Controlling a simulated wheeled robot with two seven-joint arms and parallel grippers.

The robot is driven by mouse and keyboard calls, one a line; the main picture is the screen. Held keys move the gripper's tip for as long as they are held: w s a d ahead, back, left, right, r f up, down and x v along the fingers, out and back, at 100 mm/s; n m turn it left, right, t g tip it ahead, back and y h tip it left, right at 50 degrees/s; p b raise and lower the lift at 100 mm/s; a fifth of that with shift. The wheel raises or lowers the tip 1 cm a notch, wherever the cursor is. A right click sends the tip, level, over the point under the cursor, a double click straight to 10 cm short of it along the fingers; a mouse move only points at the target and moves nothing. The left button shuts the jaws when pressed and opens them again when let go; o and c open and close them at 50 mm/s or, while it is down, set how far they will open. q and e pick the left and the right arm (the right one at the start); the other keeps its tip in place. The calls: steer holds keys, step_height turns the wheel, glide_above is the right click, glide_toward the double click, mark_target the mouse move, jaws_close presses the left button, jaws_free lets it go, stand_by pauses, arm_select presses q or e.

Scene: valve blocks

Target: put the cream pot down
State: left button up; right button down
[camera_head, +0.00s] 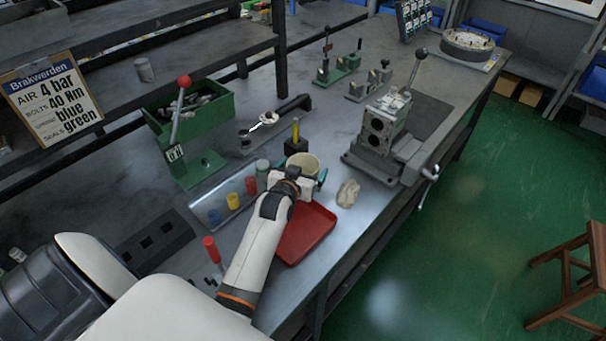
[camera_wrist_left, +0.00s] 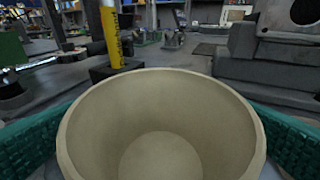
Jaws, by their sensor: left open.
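The cream pot (camera_head: 304,160) is upright and empty, on the metal bench (camera_head: 352,225) as far as I can see; its base is hidden behind my gripper. It fills the lower middle of the left wrist view (camera_wrist_left: 160,120), with its open rim toward the camera. My left gripper (camera_head: 298,173) is open, with one teal finger on each side of the pot. Whether the fingers touch its wall I cannot tell. My right gripper is not in view.
A yellow-and-black post (camera_head: 296,132) stands just behind the pot. A red tray (camera_head: 308,235) lies in front, and a crumpled beige cloth (camera_head: 348,193) to the right. Red, yellow and blue small pots stand left. A grey valve block (camera_head: 387,130) stands further right.

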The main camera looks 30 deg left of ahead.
arm_select(q)
steer(key=shift+w+f, duration=0.1)
steer(key=shift+w, duration=0.2)
steer(key=shift+c, duration=0.6)
steer(key=c, duration=1)
